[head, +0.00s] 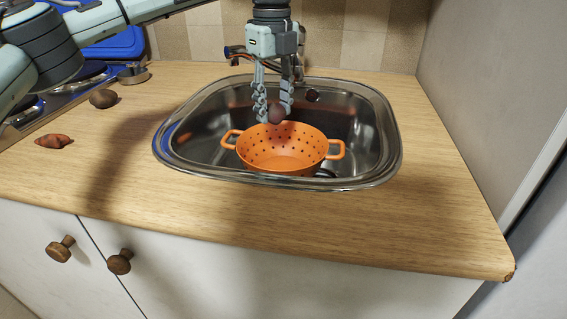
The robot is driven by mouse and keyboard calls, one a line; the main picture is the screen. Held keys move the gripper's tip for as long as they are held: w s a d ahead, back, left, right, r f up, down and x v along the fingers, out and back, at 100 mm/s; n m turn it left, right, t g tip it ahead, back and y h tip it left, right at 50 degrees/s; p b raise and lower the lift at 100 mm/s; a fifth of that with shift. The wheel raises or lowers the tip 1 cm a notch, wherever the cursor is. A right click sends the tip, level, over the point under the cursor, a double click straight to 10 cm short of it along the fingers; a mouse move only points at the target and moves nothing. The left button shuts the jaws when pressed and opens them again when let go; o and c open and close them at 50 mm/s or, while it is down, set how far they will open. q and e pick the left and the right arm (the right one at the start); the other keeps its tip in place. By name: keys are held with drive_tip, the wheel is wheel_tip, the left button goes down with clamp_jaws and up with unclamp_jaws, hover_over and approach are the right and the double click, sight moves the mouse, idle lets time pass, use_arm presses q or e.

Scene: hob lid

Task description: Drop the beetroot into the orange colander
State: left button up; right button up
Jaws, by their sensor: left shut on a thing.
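The orange colander (284,148) stands upright in the steel sink, with a handle on each side. My left gripper (275,109) comes down from above and is shut on the beetroot (277,114), a dark reddish-brown round thing. In the picture the beetroot lies over the colander's back rim; it seems held above the colander. The colander's inside looks empty. My right gripper is not in view.
The steel sink (387,150) is set in the wooden worktop (230,217). A dark brown round item (103,98) and a reddish item (54,140) lie on the worktop at left. A tap (300,40) stands behind the gripper. A wall bounds the right side.

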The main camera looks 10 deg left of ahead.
use_arm(q)
drive_tip(key=o, duration=1.2)
drive_tip(key=shift+o, duration=0.2)
wheel_tip(320, 180, up, 12)
